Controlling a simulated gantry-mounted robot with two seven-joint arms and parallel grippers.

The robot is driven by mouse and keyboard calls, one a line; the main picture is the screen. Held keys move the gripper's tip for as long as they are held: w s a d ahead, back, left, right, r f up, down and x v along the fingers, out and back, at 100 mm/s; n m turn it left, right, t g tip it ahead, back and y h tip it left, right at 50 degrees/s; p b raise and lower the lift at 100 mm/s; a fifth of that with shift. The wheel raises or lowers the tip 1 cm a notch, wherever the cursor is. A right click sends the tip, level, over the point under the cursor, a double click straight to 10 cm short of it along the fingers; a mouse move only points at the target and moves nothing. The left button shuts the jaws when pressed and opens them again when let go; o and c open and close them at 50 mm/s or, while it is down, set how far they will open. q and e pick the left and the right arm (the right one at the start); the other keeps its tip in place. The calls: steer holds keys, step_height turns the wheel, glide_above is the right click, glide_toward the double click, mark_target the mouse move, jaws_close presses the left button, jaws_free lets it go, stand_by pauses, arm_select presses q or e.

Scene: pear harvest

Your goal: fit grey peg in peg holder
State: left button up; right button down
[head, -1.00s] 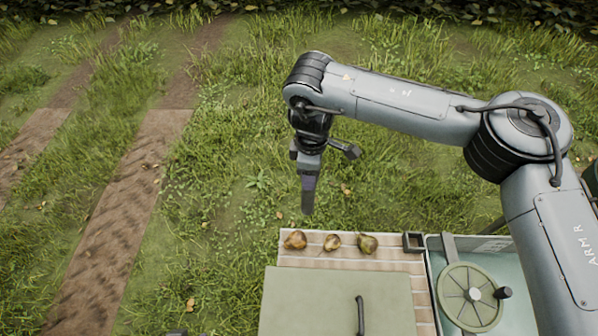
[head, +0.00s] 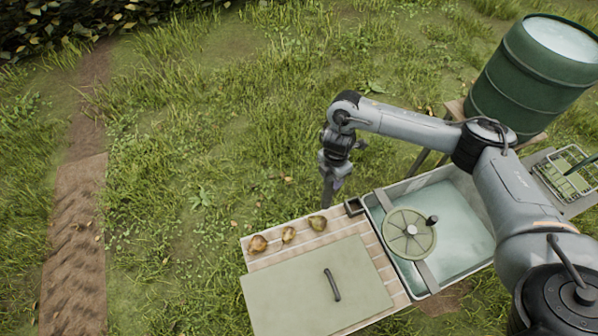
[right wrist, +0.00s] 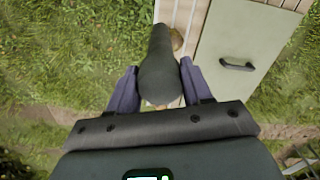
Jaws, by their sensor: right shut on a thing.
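My right gripper (head: 331,178) is shut on the dark grey peg (right wrist: 159,70). In the right wrist view the peg lies between the two purple-grey fingers of the gripper (right wrist: 158,80), its narrower end pointing away from the palm. In the head view the gripper points down just beyond the far edge of the slatted table, and the peg is hard to tell apart from the fingers. A small dark square frame (head: 354,207), which looks like the peg holder, sits at the table's far right corner, right of the gripper and apart from it. My left gripper is out of view.
A green lid (head: 300,290) with a dark handle covers much of the table. A water basin (head: 460,215) with a round green wheel (head: 408,234) adjoins it; a green barrel (head: 535,75) stands behind. Grass beyond is open.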

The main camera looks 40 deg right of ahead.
steer(key=s+d+r+p, duration=0.2)
steer(key=s+d, duration=0.4)
steer(key=d, duration=0.5)
steer(key=shift+m, duration=0.3)
steer(key=shift+w+a+f+b, duration=0.1)
steer(key=shift+a+f+b, duration=0.05)
steer(key=shift+f+b, duration=2.2)
steer(key=shift+d+f+p, duration=0.15)
steer(key=shift+d+p, duration=0.05)
steer(key=shift+p, duration=0.3)
steer(key=shift+f, duration=0.1)
steer(key=shift+f, duration=0.2)
steer(key=shift+f+b, duration=0.35)
steer(key=shift+f, duration=0.45)
